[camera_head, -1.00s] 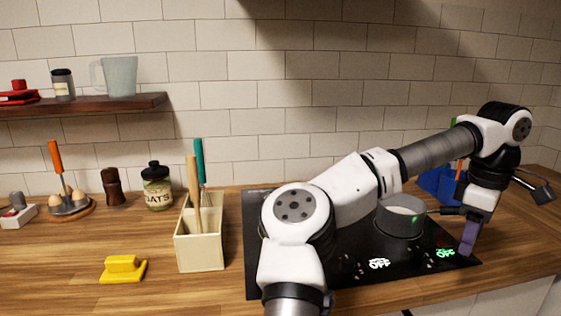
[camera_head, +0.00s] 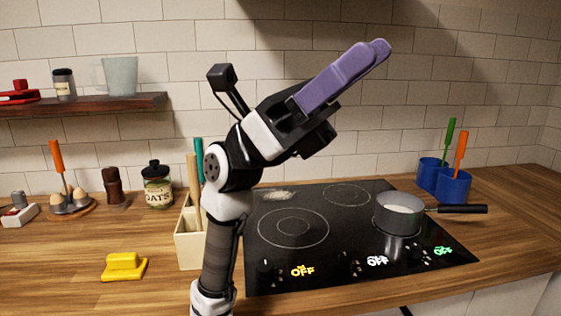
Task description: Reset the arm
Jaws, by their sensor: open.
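My gripper (camera_head: 378,55) is raised high above the black cooktop, in front of the tiled wall, with its purple fingers pointing up and to the right. It is open and I see nothing between the fingers, which overlap from this side. My arm is folded upward at the centre-left of the view, standing in front of part of the utensil box. A grey saucepan (camera_head: 400,224) with a black handle sits on the right part of the cooktop (camera_head: 330,250), apart from my gripper. Its contents look pale.
A cream utensil box (camera_head: 190,250) stands left of the cooktop, partly hidden by my arm. Blue cups (camera_head: 453,186) with utensils stand at the back right. A wooden shelf (camera_head: 100,104) hangs above.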

